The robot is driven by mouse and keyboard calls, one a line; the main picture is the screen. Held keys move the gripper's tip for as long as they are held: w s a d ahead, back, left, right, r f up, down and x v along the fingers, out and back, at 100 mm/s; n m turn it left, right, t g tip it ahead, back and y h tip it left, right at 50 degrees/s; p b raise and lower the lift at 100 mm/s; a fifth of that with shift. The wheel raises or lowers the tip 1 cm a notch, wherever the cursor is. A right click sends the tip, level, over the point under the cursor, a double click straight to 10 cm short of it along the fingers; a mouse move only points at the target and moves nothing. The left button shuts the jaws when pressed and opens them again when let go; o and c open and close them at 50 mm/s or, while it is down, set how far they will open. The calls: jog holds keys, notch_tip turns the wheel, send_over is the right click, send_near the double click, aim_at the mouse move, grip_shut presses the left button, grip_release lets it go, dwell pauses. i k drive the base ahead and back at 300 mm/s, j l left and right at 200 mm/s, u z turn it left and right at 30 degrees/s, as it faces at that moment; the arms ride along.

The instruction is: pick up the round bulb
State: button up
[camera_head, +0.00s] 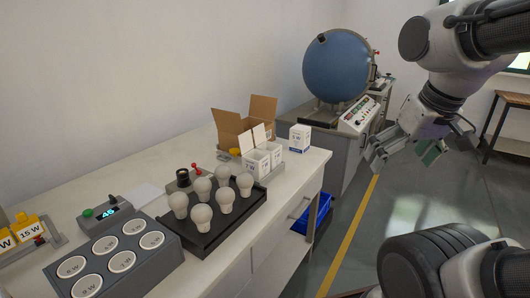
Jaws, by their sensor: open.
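Several white bulbs (201,216) stand in a black tray (228,222) on the white bench, with their rounded glass ends up. They look much alike, and I cannot tell for certain which one is the round bulb. My gripper (379,158) is at the upper right, open and empty. It hangs over the floor, beyond the bench's right edge and well apart from the bulbs.
A grey block with round labelled sockets (122,261) sits left of the tray. A small black-and-red fixture (183,179), white cartons (257,160) and an open cardboard box (228,124) stand behind it. A blue sphere (336,66) stands farther back. The floor (405,222) at right is clear.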

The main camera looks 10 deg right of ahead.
aim_at(244, 181)
jog(key=i+l+u, duration=0.15)
jog(key=l+u, duration=0.45)
jog(key=l, duration=0.15)
jog(key=i+l+u, duration=0.1)
jog(key=l+u, duration=0.2)
jog(key=l, duration=0.1)
